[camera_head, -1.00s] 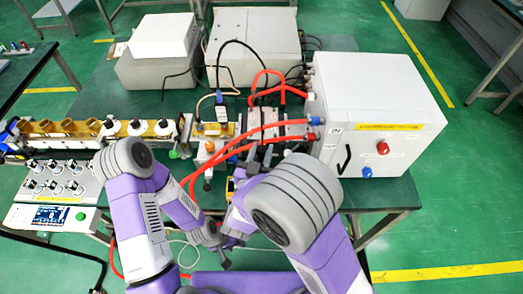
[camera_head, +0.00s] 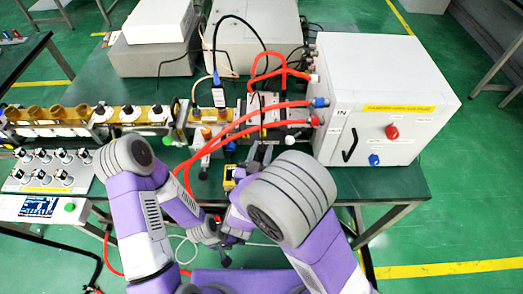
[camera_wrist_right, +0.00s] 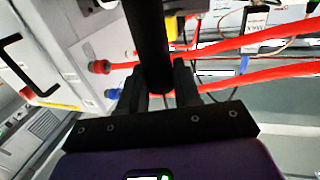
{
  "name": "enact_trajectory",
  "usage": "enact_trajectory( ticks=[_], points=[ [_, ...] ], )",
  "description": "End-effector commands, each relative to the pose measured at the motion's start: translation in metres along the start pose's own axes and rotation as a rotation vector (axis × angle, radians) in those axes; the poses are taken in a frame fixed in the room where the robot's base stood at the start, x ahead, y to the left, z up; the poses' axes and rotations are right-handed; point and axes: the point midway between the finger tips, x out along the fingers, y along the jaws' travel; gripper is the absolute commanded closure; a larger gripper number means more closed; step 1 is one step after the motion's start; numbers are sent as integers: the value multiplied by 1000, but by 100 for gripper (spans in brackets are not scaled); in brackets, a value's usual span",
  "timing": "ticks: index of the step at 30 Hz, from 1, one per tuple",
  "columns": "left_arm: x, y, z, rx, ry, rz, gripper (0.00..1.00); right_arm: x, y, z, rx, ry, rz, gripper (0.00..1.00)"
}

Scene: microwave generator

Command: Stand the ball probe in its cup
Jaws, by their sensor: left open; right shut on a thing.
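My right gripper (camera_wrist_right: 158,95) is shut on a thick black rod, which I take for the ball probe (camera_wrist_right: 150,40). In the right wrist view the rod runs up out of the top of the picture; I see no ball end. In the head view my right gripper (camera_head: 260,157) is over the bench's front part, partly hidden behind my grey wrist. My left gripper (camera_head: 224,254) is open and low, in front of the bench and apart from the right one. I cannot make out the cup for certain; a small yellow and black piece (camera_head: 236,178) stands by the right gripper.
A white cabinet (camera_head: 372,100) stands to the right on the green bench (camera_head: 385,182). Red hoses (camera_head: 250,122) run from it across the bench, close to my right gripper. A brass waveguide row (camera_head: 60,113) and a knob panel (camera_head: 50,173) are at the left.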

Motion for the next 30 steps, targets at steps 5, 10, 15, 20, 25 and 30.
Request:
enact_trajectory(
  ticks=[5, 10, 15, 20, 25, 30],
  points=[
    [1, 0, 0, 0, 0, 0, 57, 0, 0, 1, 1, 1, 0, 100],
    [1, 0, 0, 0, 0, 0, 57, 0, 0, 1, 1, 1, 0, 60],
    [1, 0, 0, 0, 0, 0, 57, 0, 0, 1, 1, 1, 0, 38],
    [1, 0, 0, 0, 0, 0, 57, 0, 0, 1, 0, 0, 0, 38],
    [0, 0, 0, 0, 0, 0, 57, -5, -1, 1, 0, 0, -1, 38],
    [-3, 1, 0, 0, 0, 0, 57, -31, -1, 0, -1, 0, -5, 38]
  ],
)
